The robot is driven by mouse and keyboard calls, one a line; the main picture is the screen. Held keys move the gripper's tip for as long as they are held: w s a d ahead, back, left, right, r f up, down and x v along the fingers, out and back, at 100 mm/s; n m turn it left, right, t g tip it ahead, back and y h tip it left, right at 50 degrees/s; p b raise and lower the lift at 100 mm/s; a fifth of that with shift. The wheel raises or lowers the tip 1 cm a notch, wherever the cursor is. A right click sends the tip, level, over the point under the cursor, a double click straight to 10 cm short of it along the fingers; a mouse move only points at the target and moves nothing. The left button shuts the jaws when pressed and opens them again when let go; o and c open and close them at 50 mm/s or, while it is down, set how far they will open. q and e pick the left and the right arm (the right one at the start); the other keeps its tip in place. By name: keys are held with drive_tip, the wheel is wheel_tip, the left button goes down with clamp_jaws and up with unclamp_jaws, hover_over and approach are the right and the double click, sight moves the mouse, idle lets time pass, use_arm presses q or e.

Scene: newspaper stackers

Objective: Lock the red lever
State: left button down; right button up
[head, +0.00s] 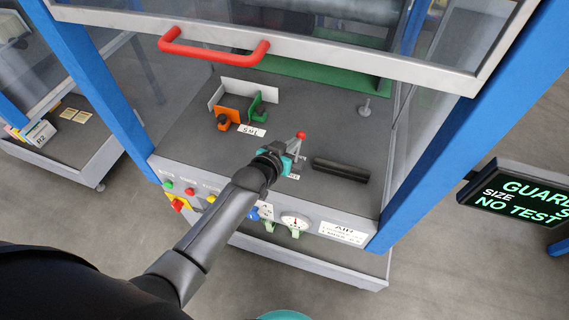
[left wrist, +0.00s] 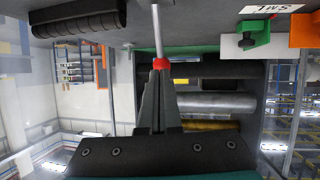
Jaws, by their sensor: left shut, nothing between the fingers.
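The red lever is a thin grey metal arm with a red knob (head: 300,135) on its upper end. It stands steeply up from a small fixture on the grey machine deck. In the left wrist view the red knob (left wrist: 160,63) and pale shaft (left wrist: 157,30) show straight ahead of the fingers. My left gripper (head: 291,160) is beside the lever's lower part, in front of it. Its fingers (left wrist: 158,75) are shut and empty, with their tips overlapping the knob's edge in the picture. I cannot tell if they touch. The lever's base is partly hidden by my gripper. My right gripper is out of view.
A black ribbed bar (head: 341,170) lies right of the lever. Orange (head: 227,116) and green (head: 258,106) blocks stand behind left. A clear guard with a red handle (head: 213,52) is raised above. Blue posts (head: 435,150) flank the deck; buttons and a gauge (head: 295,221) line its front.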

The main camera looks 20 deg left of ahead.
use_arm(q)
drive_tip(key=shift+w+r+g+p, duration=0.2)
drive_tip(key=shift+w+g+p, duration=0.2)
drive_tip(key=shift+w+p, duration=0.05)
drive_tip(key=shift+w+f, duration=0.2)
drive_tip(key=shift+w, duration=0.25)
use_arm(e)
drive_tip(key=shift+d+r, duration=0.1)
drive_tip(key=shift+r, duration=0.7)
use_arm(q)
drive_tip(key=shift+w+r, duration=0.15)
drive_tip(key=shift+r, duration=0.05)
